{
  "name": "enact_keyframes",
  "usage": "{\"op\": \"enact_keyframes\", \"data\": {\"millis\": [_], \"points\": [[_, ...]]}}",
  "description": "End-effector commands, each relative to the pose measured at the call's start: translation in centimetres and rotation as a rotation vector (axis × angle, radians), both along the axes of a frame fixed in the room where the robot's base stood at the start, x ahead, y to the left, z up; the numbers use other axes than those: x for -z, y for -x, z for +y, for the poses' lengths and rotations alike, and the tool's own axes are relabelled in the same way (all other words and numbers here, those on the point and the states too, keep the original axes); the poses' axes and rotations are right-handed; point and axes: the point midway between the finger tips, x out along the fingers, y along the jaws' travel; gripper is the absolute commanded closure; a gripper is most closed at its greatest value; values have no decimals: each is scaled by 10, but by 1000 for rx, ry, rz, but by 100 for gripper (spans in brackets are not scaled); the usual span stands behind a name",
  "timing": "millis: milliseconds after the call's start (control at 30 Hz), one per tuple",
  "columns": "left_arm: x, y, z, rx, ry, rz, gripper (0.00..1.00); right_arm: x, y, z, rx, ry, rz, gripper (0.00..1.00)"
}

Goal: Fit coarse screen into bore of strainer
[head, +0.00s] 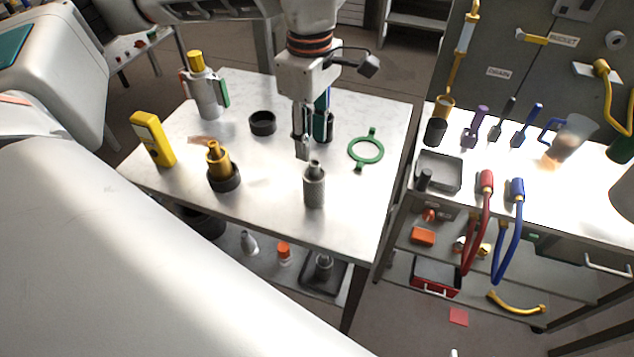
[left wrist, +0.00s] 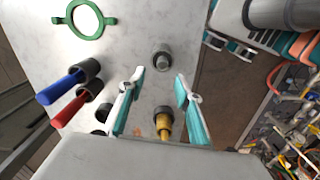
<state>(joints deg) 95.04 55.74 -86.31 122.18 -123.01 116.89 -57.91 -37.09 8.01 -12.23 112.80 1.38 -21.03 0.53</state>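A grey mesh-like cylinder with a narrow top, apparently the coarse screen (head: 314,188), stands upright near the table's front edge. In the left wrist view the grey cylinder (left wrist: 162,58) lies just beyond the fingertips. My left gripper (head: 303,156) points down above the table, behind the cylinder and apart from it. Its teal-padded fingers (left wrist: 160,76) are spread with nothing between the tips. A brass piece (head: 219,162) sits upright in a dark round holder (head: 224,184); it also shows in the left wrist view (left wrist: 163,122). I cannot tell which piece is the strainer. My right gripper is not visible.
On the table are a green ring (head: 366,150), a black cup (head: 263,123), a yellow meter (head: 153,138) and a silver body with a yellow cap (head: 205,95). Blue and red handles stand in dark cups near my gripper. The front right tabletop is clear.

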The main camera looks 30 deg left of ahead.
Motion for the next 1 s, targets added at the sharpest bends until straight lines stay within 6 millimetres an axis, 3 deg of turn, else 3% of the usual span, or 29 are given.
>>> {"op": "enact_keyframes", "data": {"millis": [433,767,900,1000], "points": [[55,3,-8,0,2,4,66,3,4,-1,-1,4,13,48],[63,2,-8,0,3,1,66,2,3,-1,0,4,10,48],[63,2,-8,0,3,1,100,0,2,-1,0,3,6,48],[63,2,-8,0,3,1,100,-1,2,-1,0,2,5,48]]}}
